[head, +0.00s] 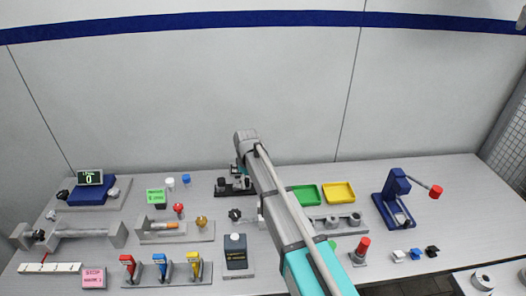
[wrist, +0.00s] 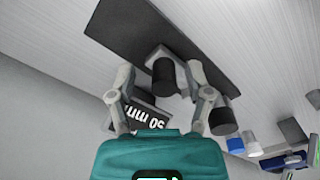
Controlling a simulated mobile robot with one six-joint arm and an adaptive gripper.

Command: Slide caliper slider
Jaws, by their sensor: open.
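The caliper shows in the wrist view as a long dark bar (wrist: 125,28) with a pale slider block on it. A black cylindrical knob (wrist: 163,78) stands out from the slider. My gripper (wrist: 160,72) is open, with its two fingers on either side of this knob; I cannot tell whether they touch it. In the head view the dark caliper base (head: 226,190) is at the table's back middle, partly covered by my arm.
A second black knob (wrist: 222,120) stands right of the right finger. In the head view, blue and white caps (head: 186,179) are left of the caliper, and green (head: 305,194) and yellow (head: 340,191) trays are to its right. A wall rises behind the table.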

